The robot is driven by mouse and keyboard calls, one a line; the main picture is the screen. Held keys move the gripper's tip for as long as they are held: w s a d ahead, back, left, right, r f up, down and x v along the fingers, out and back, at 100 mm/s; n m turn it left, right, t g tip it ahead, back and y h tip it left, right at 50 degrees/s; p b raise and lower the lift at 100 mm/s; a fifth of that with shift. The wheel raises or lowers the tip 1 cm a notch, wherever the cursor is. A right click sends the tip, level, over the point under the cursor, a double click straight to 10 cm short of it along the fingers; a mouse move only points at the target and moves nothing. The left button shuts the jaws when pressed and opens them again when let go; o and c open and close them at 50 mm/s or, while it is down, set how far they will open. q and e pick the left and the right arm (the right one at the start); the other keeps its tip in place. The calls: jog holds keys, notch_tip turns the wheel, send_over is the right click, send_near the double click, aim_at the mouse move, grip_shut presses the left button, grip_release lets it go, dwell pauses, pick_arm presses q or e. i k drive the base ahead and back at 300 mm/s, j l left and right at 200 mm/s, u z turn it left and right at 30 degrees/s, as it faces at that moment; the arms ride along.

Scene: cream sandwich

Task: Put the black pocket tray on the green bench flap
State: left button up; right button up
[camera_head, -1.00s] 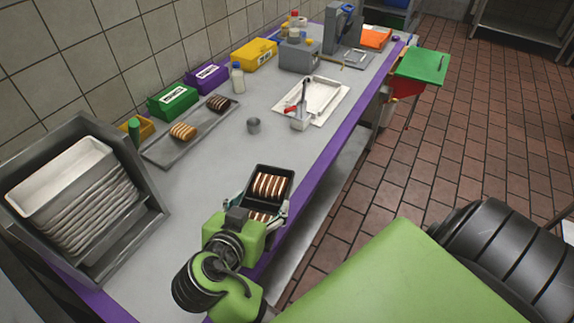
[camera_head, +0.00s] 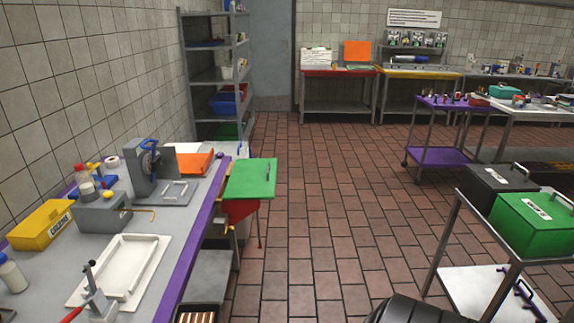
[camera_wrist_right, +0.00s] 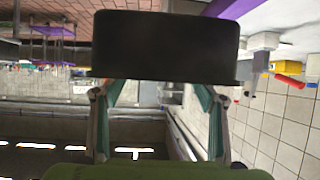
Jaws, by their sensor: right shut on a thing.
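The black pocket tray (camera_head: 200,306) is cut off at the bottom edge of the head view, with striped cream-filled bread in it. In the right wrist view the tray (camera_wrist_right: 165,45) is a dark block across the fingers of my right gripper (camera_wrist_right: 160,88), which is shut on its edge. The tray is held up by the bench's front side. The green bench flap (camera_head: 250,179) sticks out level from the far right end of the bench, ahead of the tray and apart from it. It looks bare except for a small handle. My left gripper is not in view.
The grey bench (camera_head: 50,288) with a purple edge holds a white tray (camera_head: 127,262), a yellow box (camera_head: 40,224) and a grey machine (camera_head: 146,170). An orange tray (camera_head: 197,161) lies near the flap. Brick floor is free right of the flap. A cart with a green box (camera_head: 535,224) stands at right.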

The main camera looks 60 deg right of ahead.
aim_at(269, 193)
jog(key=i+l+z, duration=0.15)
jog(key=l, duration=0.3)
jog(key=i+l+z, duration=0.15)
jog(key=l, duration=0.35)
jog(key=i+l+z, duration=0.15)
jog(key=l, duration=0.25)
jog(key=i+l+z, duration=0.15)
jog(key=l, duration=0.3)
jog(key=i+l+z, duration=0.1)
jog(key=i+l, duration=0.2)
jog(key=l, duration=0.05)
